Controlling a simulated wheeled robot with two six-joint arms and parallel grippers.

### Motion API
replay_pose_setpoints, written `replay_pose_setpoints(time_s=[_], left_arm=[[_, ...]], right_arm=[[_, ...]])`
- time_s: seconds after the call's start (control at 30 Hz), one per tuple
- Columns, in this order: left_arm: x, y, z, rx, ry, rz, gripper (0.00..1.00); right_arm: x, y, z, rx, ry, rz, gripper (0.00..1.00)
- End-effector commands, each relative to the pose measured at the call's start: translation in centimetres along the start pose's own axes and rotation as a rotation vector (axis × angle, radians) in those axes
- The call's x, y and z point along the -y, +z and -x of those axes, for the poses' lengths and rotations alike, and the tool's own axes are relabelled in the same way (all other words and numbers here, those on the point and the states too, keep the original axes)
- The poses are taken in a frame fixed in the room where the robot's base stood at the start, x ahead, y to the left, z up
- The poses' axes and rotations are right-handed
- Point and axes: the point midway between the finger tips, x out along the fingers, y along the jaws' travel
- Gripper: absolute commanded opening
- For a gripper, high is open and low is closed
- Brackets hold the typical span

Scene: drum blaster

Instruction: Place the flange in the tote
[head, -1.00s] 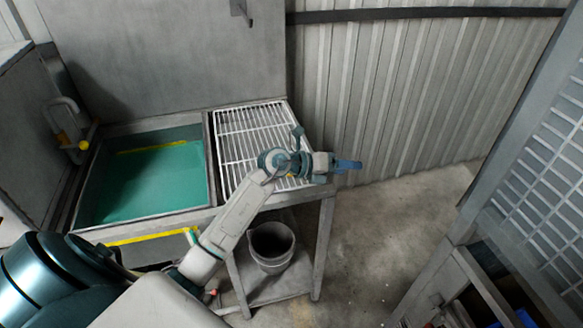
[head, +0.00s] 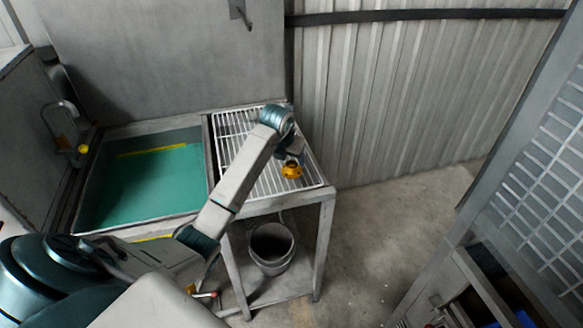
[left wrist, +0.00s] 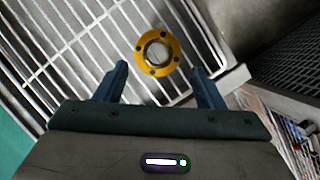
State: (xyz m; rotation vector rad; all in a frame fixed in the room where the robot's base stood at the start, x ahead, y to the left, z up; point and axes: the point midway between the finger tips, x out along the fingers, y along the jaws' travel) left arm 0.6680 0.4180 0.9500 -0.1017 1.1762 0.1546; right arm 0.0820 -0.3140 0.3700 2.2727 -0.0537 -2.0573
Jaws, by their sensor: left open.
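The flange is a round yellow-orange ring with bolt holes and a grey centre. It lies on the white wire rack in the head view (head: 291,172) and shows in the left wrist view (left wrist: 158,50). My left gripper (left wrist: 159,70) is open, with its two blue fingers apart. In the left wrist view the flange appears just beyond the fingertips, between their lines, not gripped. In the head view the fingers are mostly hidden by my wrist. My right gripper is not in view. I cannot make out a tote for certain.
The white wire rack (head: 240,150) sits beside a basin with a green bottom (head: 150,185) and a tap (head: 62,112). A grey bucket (head: 272,246) stands on the lower shelf. A grey meshed frame (head: 540,150) stands at right. The floor between is clear.

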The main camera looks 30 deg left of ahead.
Motion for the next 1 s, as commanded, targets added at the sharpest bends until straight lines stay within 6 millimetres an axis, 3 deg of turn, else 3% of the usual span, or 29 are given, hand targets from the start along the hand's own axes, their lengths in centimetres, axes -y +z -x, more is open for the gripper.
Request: replay_pose_setpoints(time_s=[0.27, 0.4, 0.7, 1.0], left_arm=[[-0.3, 0.1, -3.0, -0.004, -0.002, 0.001, 0.63], [-0.3, 0.1, -4.8, -0.002, -0.001, 0.001, 0.63], [-0.3, 0.1, -5.3, 0.0, -0.001, 0.0, 0.63], [-0.3, 0.1, -5.3, 0.001, -0.002, 0.0, 0.04]], right_arm=[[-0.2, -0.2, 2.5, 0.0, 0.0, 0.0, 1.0], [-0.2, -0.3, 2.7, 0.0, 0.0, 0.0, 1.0], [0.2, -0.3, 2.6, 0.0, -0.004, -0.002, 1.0], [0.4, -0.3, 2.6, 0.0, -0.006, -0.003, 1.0]])
